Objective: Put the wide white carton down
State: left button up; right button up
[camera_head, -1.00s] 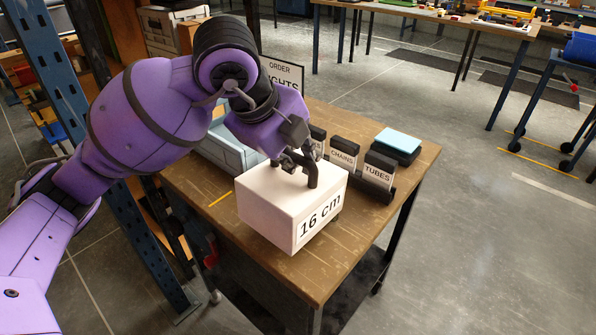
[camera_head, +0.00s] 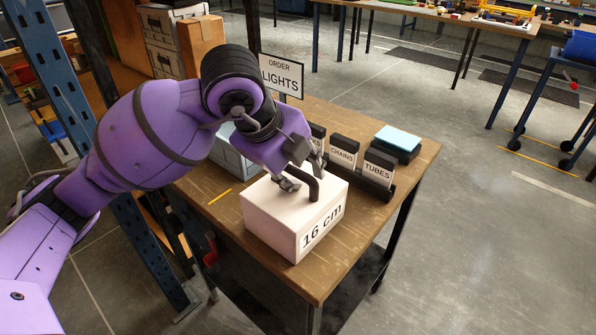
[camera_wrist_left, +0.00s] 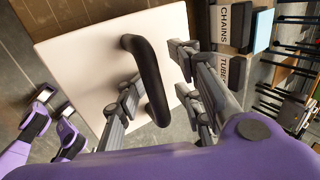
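The wide white carton (camera_head: 272,212), labelled "16 cm", sits upright near the front of the wooden table (camera_head: 345,250), apparently resting on its top. A black arched handle (camera_head: 313,186) stands on the carton's lid. My left gripper (camera_head: 302,172) is just above the lid with its fingers spread. In the left wrist view, the fingers (camera_wrist_left: 158,78) stand on both sides of the handle (camera_wrist_left: 148,75), with gaps showing, over the pale lid (camera_wrist_left: 85,65). The carton's underside is hidden.
Behind the carton are black bins labelled "CHAINS" (camera_head: 342,155) and "TUBES" (camera_head: 378,170), and a dark box with a light blue top (camera_head: 398,140). A grey-blue bin (camera_head: 232,150) is partly behind my arm. An order sign (camera_head: 281,76) stands at the back. The table's front right is clear.

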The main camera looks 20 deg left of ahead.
pick_arm(q)
jog(key=p+v, duration=0.1)
jog(key=v, duration=1.1)
